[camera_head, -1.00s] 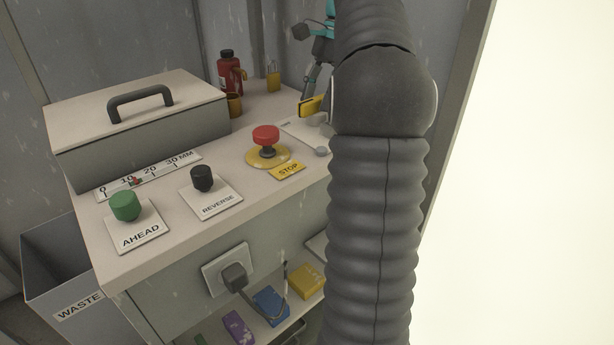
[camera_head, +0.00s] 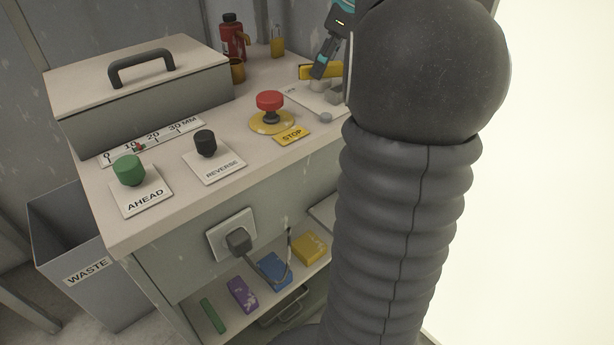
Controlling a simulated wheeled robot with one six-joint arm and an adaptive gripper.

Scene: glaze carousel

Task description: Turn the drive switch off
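A pale plate (camera_head: 305,97) lies at the back right of the cabinet top, partly behind my arm. A yellow bar (camera_head: 308,71) on a round grey base (camera_head: 320,86) stands at this plate and looks like the handle of the drive switch. Small lettering on the plate is too small to read surely. A small grey knob (camera_head: 326,117) sits at the plate's front edge. My gripper (camera_head: 321,67) points down at the yellow bar, with a dark finger overlapping it in view. Contact cannot be told. My arm hides the rest of the gripper and the bar's right end.
A red STOP button (camera_head: 270,104), a black REVERSE knob (camera_head: 205,143) and a green AHEAD knob (camera_head: 129,170) stand in front and left. A lidded box (camera_head: 140,90), a red bottle (camera_head: 232,36) and a yellow padlock-like object (camera_head: 277,47) stand behind. A WASTE bin (camera_head: 75,240) is at left.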

